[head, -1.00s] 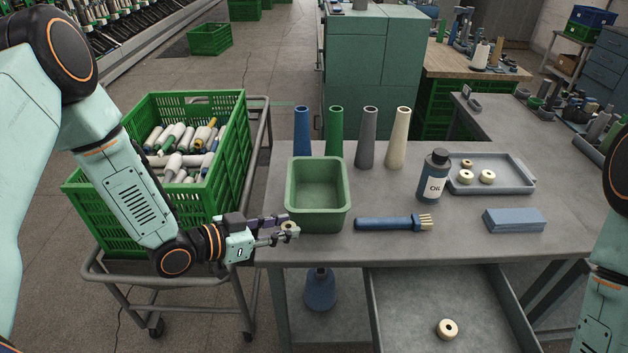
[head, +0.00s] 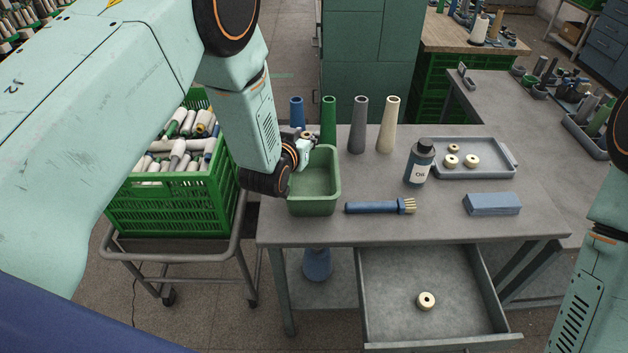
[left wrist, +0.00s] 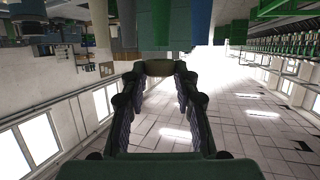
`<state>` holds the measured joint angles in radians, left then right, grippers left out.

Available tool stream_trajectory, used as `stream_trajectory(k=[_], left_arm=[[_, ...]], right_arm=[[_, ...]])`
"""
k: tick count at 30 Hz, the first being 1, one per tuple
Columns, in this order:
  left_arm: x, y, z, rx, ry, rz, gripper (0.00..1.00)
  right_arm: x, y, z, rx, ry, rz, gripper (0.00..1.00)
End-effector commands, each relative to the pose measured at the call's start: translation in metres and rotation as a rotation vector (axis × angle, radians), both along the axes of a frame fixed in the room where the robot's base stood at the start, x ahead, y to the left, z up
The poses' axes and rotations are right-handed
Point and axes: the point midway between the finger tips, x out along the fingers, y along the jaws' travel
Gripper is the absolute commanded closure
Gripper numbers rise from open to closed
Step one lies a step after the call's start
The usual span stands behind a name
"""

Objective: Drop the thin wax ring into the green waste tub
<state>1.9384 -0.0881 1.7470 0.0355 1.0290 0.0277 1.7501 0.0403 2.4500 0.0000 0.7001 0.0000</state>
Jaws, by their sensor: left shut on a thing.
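The green waste tub (head: 316,207) stands at the left end of the grey table, upright; the part of its inside that shows looks empty. My left gripper (head: 310,136) is at the tub's back left, with my wrist over its left side. In the left wrist view, the left gripper (left wrist: 160,75) is shut on a tan wax ring (left wrist: 160,67) between its fingertips. In the head view the ring is too hidden by the hand to make out. My right gripper is out of view; only my right arm shows at the right edge.
Several cones (head: 360,125) stand behind the tub. A brush (head: 375,207), an oil bottle (head: 419,165), a blue block (head: 492,204) and a tray (head: 505,172) with three wax rings are to the right. An open drawer (head: 390,325) holds another wax ring (head: 426,301).

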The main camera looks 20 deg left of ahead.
Motion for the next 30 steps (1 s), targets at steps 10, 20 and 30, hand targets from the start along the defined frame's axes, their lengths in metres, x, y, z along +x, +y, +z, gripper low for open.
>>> stream_trajectory(k=[10, 20, 30], left_arm=[[0.000, 0.001, -0.030, 0.000, 0.001, 0.001, 0.83], [0.000, 0.001, -0.061, 0.000, 0.000, 0.000, 0.83], [0.000, 0.001, -0.060, 0.000, 0.000, 0.000, 0.65]], right_arm=[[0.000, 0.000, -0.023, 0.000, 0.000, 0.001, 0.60], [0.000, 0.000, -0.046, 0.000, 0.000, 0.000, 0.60], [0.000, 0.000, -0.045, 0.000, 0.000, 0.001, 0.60]])
